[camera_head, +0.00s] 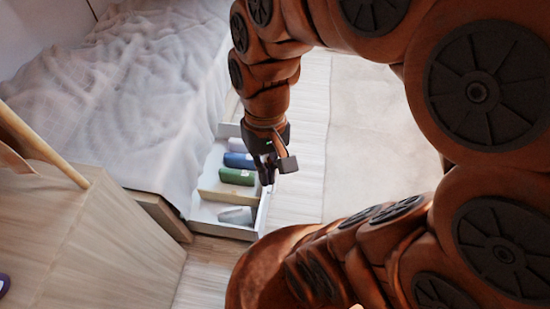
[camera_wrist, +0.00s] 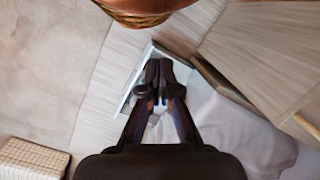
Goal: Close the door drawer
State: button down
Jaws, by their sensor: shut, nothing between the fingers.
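A white drawer (camera_head: 224,229) stands pulled out from under the bed (camera_head: 150,90), with a green item (camera_head: 236,176), a blue item (camera_head: 239,160) and a grey item (camera_head: 236,215) among the things inside. My gripper (camera_head: 268,178) is shut and empty, over the outer right side of the drawer in the head view. In the wrist view my gripper (camera_wrist: 157,70) points down at the drawer (camera_wrist: 133,82), whose edge shows beside the fingers. I cannot tell whether the fingertips touch the drawer front. The fingers hide part of the drawer.
A wooden cabinet (camera_head: 90,240) stands at the lower left, close to the bed's end. Light plank floor (camera_head: 300,185) and a pale rug (camera_head: 375,150) lie clear to the right of the drawer. A woven box (camera_wrist: 32,158) shows at the lower left of the wrist view.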

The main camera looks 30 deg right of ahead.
jog(key=w+d+f+m+t+y+b, duration=0.1)
jog(key=w+d+f+m+y+b, duration=0.2)
jog(key=w+f+b, duration=0.5)
jog(key=w+d+f+m+t+y+b, duration=0.15)
jog(key=w+f+m+b, duration=0.4)
jog(key=w+f, duration=0.75)
jog(key=w+d+f+m+t+y+b, duration=0.2)
jog(key=w+d+f+m+b, duration=0.5)
jog(key=w+d+f, duration=0.55)
jog(key=d+f+m+t+h+b, duration=0.15)
jog(key=d+f+m+b, duration=0.35)
jog(key=d+f, duration=0.7)
jog(key=d+f+m+t+b, duration=0.3)
jog(key=d+f, duration=0.5)
jog(key=f, duration=0.8)
jog(key=w+a+f+m+g+b, duration=0.1)
jog(key=w+a+f+b, duration=0.5)
jog(key=a+f, duration=0.1)
jog(key=shift+w+a+f, duration=0.15)
jog(key=shift+w+a, duration=0.1)
jog(key=shift+a, duration=0.5)
jog(key=shift+w+a, duration=0.1)
